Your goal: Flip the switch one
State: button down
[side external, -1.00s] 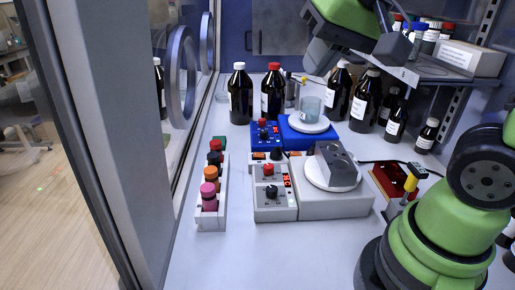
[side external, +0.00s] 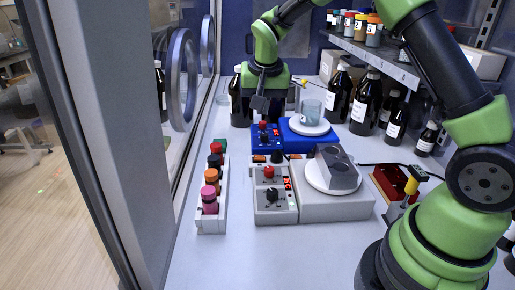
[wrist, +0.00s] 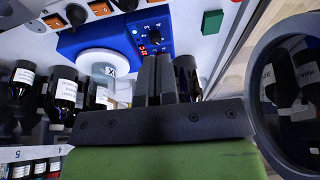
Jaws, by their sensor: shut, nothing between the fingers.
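My gripper (side external: 260,103) is shut and empty, pointing down above the bench behind the blue hotplate (side external: 297,140). In the wrist view its closed fingers (wrist: 156,62) reach toward the blue hotplate's control panel (wrist: 152,32), apart from it in the side view. A row of switches lies between the blue and grey hotplates. An orange switch (side external: 259,158) shows at its left end. The wrist view shows orange switches (wrist: 54,21) and (wrist: 101,8) with dark pieces between and beside them. No readable label tells which is switch one.
A grey hotplate (side external: 350,205) carries a grey block (side external: 336,167). A white rack (side external: 211,222) of coloured-cap vials stands left. A beaker (side external: 311,109) sits on the blue hotplate. Dark bottles (side external: 366,100) stand right; another is behind my gripper. Bench at front is clear.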

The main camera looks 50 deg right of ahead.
aim_at(255, 156)
jog(key=x, duration=1.3)
jog(key=shift+s+a+f, duration=0.15)
jog(key=shift+s+a, duration=0.1)
jog(key=shift+a, duration=0.15)
jog(key=shift+f, duration=0.4)
jog(key=shift+w+a+f, duration=0.1)
jog(key=shift+f, duration=0.15)
jog(key=shift+w+a+f, duration=0.2)
jog(key=shift+f, duration=0.1)
